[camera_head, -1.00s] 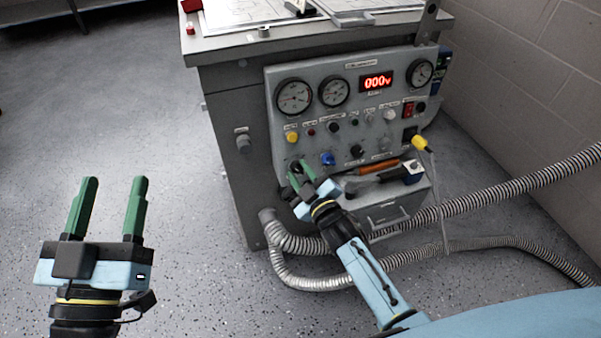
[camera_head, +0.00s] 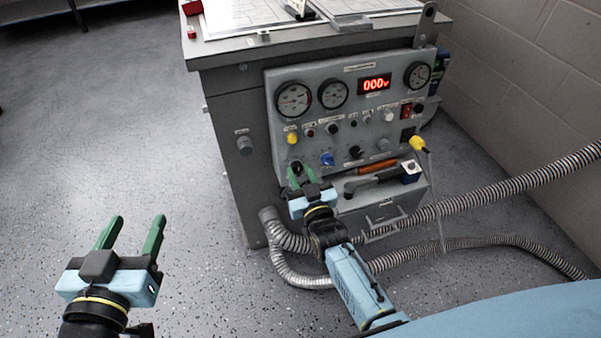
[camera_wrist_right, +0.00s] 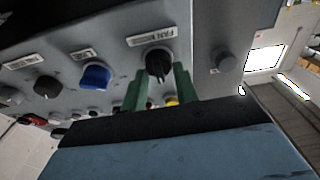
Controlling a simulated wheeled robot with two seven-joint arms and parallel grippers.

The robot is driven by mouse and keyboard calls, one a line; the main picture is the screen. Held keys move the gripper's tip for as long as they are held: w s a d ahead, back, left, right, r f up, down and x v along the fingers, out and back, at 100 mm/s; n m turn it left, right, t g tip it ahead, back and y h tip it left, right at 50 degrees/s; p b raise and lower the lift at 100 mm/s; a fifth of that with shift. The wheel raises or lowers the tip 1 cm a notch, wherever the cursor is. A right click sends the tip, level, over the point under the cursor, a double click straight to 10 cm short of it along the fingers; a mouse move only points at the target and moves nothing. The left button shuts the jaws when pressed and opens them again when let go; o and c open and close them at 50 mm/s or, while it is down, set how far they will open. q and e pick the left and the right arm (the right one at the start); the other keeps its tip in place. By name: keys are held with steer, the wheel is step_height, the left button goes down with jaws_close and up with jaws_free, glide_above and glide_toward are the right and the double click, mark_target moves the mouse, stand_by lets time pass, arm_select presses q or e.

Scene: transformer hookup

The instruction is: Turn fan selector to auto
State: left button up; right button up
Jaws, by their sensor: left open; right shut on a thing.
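The fan selector is a black knob (camera_wrist_right: 158,64) under a label that reads like "FAN MODE" in the right wrist view. In the head view the knob (camera_head: 295,166) sits at the lower left of the grey control panel (camera_head: 350,108). My right gripper (camera_wrist_right: 158,88) has its green fingers on either side of the knob and is shut on it. It also shows in the head view (camera_head: 301,176), at the panel's lower left corner. My left gripper (camera_head: 133,236) is open and empty over the floor at the left, well away from the panel.
A blue knob (camera_head: 327,159) is just right of the fan selector, and a yellow button (camera_head: 292,138) is above it. A drawer box (camera_head: 385,208) with tools juts out below. Corrugated hoses (camera_head: 480,204) run to the right. The floor at left is clear.

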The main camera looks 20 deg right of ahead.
arm_select(q)
steer(key=shift+f, duration=0.1)
stand_by(0.3)
arm_select(e)
steer(key=o, duration=1)
steer(key=shift+c, duration=0.2)
steer(key=shift+s, duration=0.1)
steer(key=shift+s, duration=0.15)
arm_select(q)
steer(key=s+a+f+g+y+p, duration=0.2)
steer(key=s+a+f+g, duration=0.1)
steer(key=s+f+g, duration=0.3)
steer(key=s+a+f+g+y+p, duration=0.1)
steer(key=s+a+f+g+p, duration=0.1)
steer(key=s+f+g, duration=0.4)
steer(key=shift+s+a+n+y, duration=0.4)
steer(key=shift+s+a, duration=0.35)
steer(key=shift+a, duration=0.05)
arm_select(e)
steer(key=s+f, duration=0.1)
steer(key=s, duration=1.2)
steer(key=shift+d, duration=0.25)
